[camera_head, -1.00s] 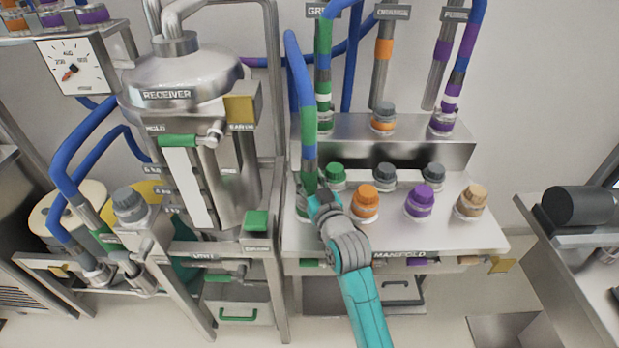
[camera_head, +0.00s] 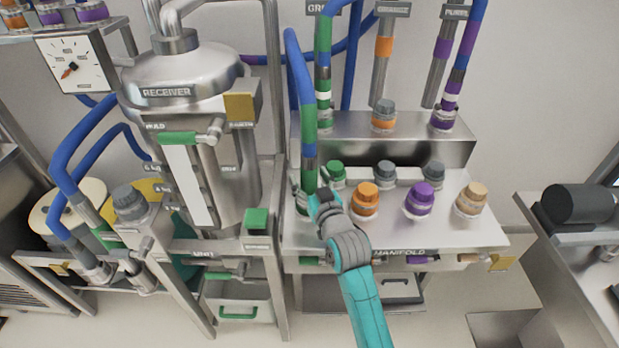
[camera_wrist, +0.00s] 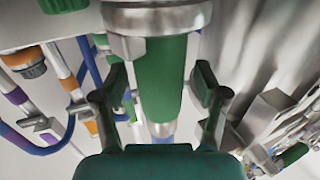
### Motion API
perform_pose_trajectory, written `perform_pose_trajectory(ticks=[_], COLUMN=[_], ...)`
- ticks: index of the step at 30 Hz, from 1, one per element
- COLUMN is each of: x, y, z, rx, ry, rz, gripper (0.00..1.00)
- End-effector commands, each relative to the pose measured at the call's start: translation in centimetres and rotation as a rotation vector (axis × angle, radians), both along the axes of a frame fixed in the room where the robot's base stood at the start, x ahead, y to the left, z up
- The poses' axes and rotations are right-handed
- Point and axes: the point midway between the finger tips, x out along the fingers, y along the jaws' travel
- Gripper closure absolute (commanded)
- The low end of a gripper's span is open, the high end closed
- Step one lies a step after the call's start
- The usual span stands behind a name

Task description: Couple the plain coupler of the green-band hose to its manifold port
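The green-band hose (camera_head: 310,120), blue with green sections, hangs down to the front-left port position of the manifold (camera_head: 455,235). Its steel coupler (camera_wrist: 155,18) shows at the top of the wrist view, beside the green section of hose. The coupler's lower end is partly hidden in the head view, so I cannot tell how fully it sits on the port. My gripper (camera_wrist: 161,85) has a finger on each side of the green section, with a small gap on both sides. It is open around the hose, just behind the coupler.
Orange (camera_head: 366,198), purple (camera_head: 420,200) and tan (camera_head: 472,199) caps stand right of the hose. A green cap (camera_head: 336,173) and grey caps stand behind. The steel receiver (camera_head: 185,85) and its frame stand close on the left. A bench (camera_head: 590,240) is at right.

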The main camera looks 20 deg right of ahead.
Motion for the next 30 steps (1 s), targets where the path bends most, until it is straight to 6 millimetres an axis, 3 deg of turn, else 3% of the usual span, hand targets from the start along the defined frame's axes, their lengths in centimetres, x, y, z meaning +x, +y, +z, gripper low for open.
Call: perform_pose_trajectory(ticks=[11, 24, 30], x=[-0.9, -8.6, -11.1], y=[0.0, -0.3, -0.4], z=[0.0, 0.0, 0.0], rx=[0.000, 0.000, 0.001], ry=[0.000, 0.000, 0.000], rz=[0.000, -0.001, 0.000], gripper=[0.27, 0.27, 0.27])
